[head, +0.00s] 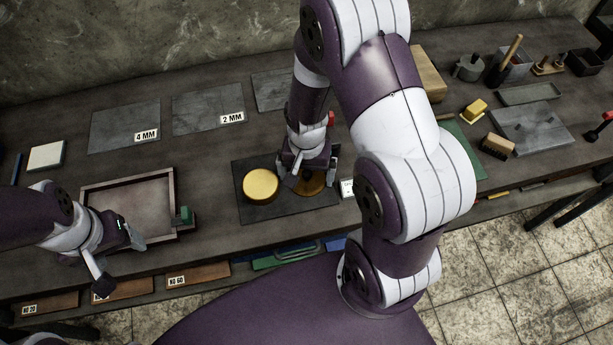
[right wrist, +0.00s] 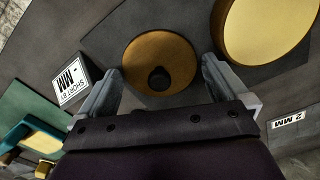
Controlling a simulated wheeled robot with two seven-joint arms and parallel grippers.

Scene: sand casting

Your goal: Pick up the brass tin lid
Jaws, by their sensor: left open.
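The brass tin lid (head: 312,184) is a round brass disc on a dark grey plate, partly hidden by my right gripper in the head view. A larger, brighter brass tin (head: 260,185) stands just left of the lid. My left gripper (head: 120,262) is open and empty near the bench's front left edge.
A dark plate (head: 246,215) lies under both brass things. A wooden-rimmed tray (head: 128,180) is to the left, with a small green block (head: 185,215) at its right edge. Labelled grey sheets (head: 124,127) lie behind. Tools and blocks crowd the bench's right side.

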